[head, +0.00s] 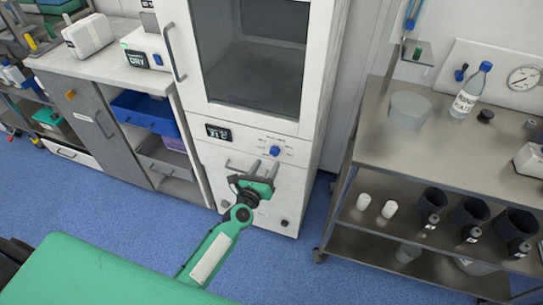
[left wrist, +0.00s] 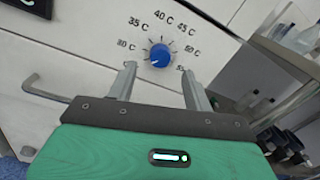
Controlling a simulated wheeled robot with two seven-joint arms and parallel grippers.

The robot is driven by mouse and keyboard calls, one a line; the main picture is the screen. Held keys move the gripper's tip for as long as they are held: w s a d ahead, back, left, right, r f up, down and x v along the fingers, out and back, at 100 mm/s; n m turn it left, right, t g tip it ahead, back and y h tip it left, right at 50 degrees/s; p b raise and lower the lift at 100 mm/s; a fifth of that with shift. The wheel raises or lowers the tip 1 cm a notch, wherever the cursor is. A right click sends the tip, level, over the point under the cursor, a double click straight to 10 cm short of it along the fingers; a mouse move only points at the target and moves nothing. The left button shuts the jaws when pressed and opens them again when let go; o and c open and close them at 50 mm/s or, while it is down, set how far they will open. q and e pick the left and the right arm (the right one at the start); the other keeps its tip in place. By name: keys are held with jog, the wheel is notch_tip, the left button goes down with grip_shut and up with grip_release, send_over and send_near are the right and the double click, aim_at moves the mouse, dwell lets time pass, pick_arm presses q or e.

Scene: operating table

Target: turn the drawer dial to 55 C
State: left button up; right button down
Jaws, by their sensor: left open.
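The blue dial (head: 275,150) is on the white front panel under the cabinet's glass door. In the left wrist view the dial (left wrist: 160,56) shows a small pale mark; which figure it points to is unclear. The printed scale (left wrist: 163,16) runs around it from 30 C through 40 C to 50 C, and the last label at lower right is partly hidden by a finger. My left gripper (head: 264,168) is open in front of the panel, just below the dial. Its two fingers (left wrist: 159,72) stand apart on either side below the dial, with nothing between them. My right gripper is not in view.
A small dark display (head: 218,132) is left of the dial. A bar handle (left wrist: 46,90) sticks out left of my left gripper. A steel bench (head: 440,125) with bottles and containers stands to the right. A counter (head: 100,62) stands to the left. Blue floor between is clear.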

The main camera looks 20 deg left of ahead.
aim_at(273, 154)
pick_arm(q)
jog(key=shift+w+d, duration=0.15)
jog(key=shift+w, duration=1.1)
jog(key=shift+w+d, duration=0.1)
jog(key=shift+w, duration=1.15)
jog(key=shift+c, duration=0.2)
jog(key=c, duration=0.9)
